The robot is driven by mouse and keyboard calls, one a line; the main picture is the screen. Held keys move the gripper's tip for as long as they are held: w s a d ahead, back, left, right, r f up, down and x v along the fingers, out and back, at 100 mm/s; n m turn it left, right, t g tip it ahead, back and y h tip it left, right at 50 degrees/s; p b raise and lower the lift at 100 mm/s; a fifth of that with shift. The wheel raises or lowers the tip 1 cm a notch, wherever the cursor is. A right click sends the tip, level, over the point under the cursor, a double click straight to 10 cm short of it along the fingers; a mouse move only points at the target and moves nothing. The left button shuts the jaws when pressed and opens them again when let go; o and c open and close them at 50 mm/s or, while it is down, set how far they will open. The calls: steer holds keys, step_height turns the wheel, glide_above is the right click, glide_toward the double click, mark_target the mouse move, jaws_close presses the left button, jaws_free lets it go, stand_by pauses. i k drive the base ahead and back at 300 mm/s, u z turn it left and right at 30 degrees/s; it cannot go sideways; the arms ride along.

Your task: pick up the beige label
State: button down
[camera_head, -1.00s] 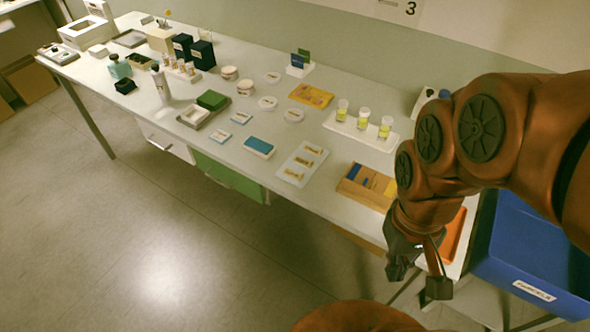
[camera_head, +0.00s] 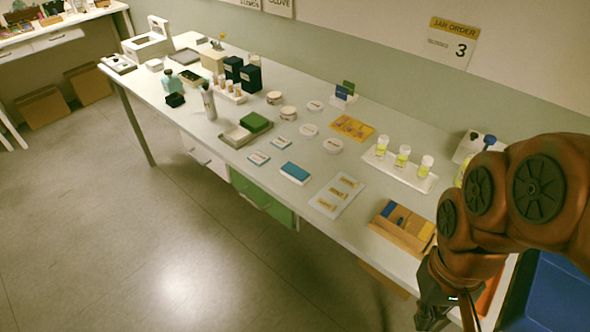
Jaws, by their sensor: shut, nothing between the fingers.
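A pale sheet (camera_head: 338,196) with several small beige-gold strips lies flat near the table's front edge. The strips may be labels, but I cannot tell which one is the beige label. An open wooden box (camera_head: 402,240) to its right holds blue and yellow-tan pieces, too small to identify. My gripper (camera_head: 450,318) hangs at the lower right, in front of the table and apart from the sheet and the box. It is shut with nothing in it. Its tips are partly cut off by the picture's lower edge.
A white rack (camera_head: 376,164) with yellow-green jars stands behind the box. A blue bin (camera_head: 550,295) stands at the right, partly behind my arm. Bottles, dark boxes, round lids and a green-topped tray (camera_head: 238,136) fill the table leftward. Floor (camera_head: 180,240) in front is clear.

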mark_target(327, 205)
steer(key=u, duration=0.4)
steer(key=k, duration=0.55)
steer(key=u, duration=1)
steer(key=k, duration=0.75)
steer(key=u, duration=0.9)
steer(key=i, duration=1.55)
steer(key=z, duration=0.5)
steer(key=i, duration=1.2)
steer(key=z, duration=1.65)
steer(key=i, duration=0.7)
steer(key=z, duration=0.7)
